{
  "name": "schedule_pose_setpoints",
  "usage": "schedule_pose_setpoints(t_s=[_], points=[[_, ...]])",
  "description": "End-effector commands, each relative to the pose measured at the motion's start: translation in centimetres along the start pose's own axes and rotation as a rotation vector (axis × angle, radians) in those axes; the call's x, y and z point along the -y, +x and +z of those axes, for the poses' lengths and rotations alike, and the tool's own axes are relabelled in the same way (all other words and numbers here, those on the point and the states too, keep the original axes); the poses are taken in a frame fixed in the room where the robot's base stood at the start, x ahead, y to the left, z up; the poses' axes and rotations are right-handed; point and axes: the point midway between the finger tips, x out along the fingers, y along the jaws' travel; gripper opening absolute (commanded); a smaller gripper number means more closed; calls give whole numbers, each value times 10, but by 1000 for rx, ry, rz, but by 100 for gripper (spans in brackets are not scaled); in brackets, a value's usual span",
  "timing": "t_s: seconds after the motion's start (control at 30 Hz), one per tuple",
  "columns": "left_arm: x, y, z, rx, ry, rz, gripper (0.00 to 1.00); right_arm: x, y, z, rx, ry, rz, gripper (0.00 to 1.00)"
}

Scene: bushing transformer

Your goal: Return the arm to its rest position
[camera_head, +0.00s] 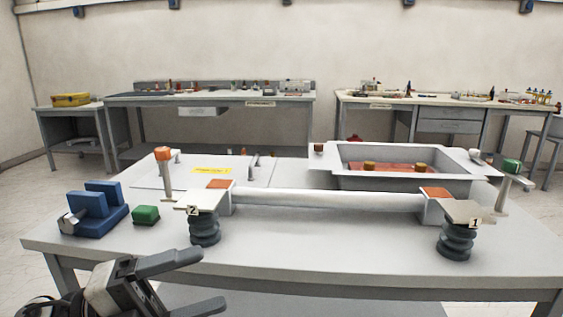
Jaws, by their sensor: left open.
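My left gripper (190,284) is at the lower left, in front of the near edge of the work table (330,262). Its two dark fingers are spread apart with nothing between them. On the table a long white bar (330,199) spans between two dark ribbed bushings, the left one (204,230) with a plate marked 2 and the right one (456,240) with a plate marked 1. The gripper is apart from them, nearer to me. My right gripper is not in view.
A blue block holder (97,212) and a green block (145,215) stand at the table's left. An orange-topped post (163,168) rises beside the left bushing. A grey tray (400,181) sits behind the bar. The table's front strip is clear.

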Motion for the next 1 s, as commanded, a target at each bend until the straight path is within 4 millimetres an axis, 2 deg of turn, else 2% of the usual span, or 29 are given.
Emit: schedule_pose_setpoints(t_s=[0.03,0.07,0.13,0.17,0.23,0.3,0.4,0.5,0.6,0.7,1.0], points=[[1,1,8,144,-171,-142,74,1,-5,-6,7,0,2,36],[-3,-3,16,237,-267,-212,74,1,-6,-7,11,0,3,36],[-26,-19,32,473,-507,-336,74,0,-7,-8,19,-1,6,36],[-42,-29,35,579,-618,-373,74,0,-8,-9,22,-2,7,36],[-89,-53,33,822,-877,-420,74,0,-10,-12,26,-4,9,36],[-134,-71,16,1011,-1094,-420,74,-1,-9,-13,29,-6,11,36],[-184,-86,-19,1204,-1346,-383,74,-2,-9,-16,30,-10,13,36],[-217,-93,-53,1325,-1526,-335,74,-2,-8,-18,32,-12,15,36],[-234,-95,-76,1388,-1633,-300,74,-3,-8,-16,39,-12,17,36],[-241,-95,-87,1413,-1679,-283,74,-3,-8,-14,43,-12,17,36],[-242,-96,-88,1415,-1684,-280,74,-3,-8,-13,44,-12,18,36]])
